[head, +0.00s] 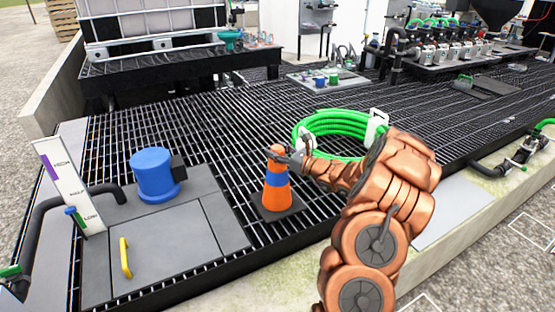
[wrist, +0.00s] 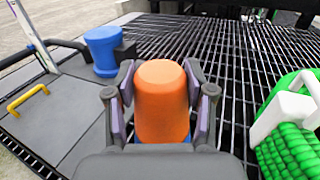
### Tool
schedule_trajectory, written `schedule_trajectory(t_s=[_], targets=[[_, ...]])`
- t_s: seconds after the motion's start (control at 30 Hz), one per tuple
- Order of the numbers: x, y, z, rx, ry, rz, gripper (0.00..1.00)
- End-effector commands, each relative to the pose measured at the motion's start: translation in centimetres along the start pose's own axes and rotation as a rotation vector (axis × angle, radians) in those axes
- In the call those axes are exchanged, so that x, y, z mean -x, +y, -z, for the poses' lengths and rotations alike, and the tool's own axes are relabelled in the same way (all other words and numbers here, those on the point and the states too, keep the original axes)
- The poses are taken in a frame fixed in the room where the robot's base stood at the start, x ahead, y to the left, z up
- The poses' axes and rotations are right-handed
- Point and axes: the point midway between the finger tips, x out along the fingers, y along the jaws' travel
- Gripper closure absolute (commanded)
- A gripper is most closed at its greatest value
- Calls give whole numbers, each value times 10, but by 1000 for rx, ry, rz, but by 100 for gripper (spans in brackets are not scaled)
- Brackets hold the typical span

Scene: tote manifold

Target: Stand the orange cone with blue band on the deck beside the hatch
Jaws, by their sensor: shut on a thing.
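The orange cone (head: 275,202) with a blue band stands upright on its dark square base, on the grating deck just right of the hatch in the head view. My gripper (head: 285,160) is shut on the cone's upper part. In the wrist view the orange top of the cone (wrist: 161,95) sits between the two fingers of my gripper (wrist: 161,105), with a little blue showing below. The grey hatch (head: 160,240) has a yellow handle (head: 125,257). Whether the cone's base fully rests on the grating is hard to tell.
A blue pump-like cylinder (head: 153,175) stands on the grey plate behind the hatch. A coiled green hose (head: 335,125) lies right of the cone, close to my arm. A white label post (head: 68,185) stands at the left. Open grating (head: 215,125) lies behind the cone.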

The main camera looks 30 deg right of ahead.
Motion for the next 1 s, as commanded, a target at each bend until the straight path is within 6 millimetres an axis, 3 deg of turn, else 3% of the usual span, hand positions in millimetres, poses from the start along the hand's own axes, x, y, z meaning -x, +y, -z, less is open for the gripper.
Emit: schedule_trajectory(t_s=[0.3, 0.77, 0.8, 1.0], targets=[[1, 0, 27, -1, 2, 1, 100], [1, 0, 32, 0, -1, 1, 100], [1, 0, 32, 0, -1, 1, 43], [1, 0, 32, 0, 0, 1, 22]])
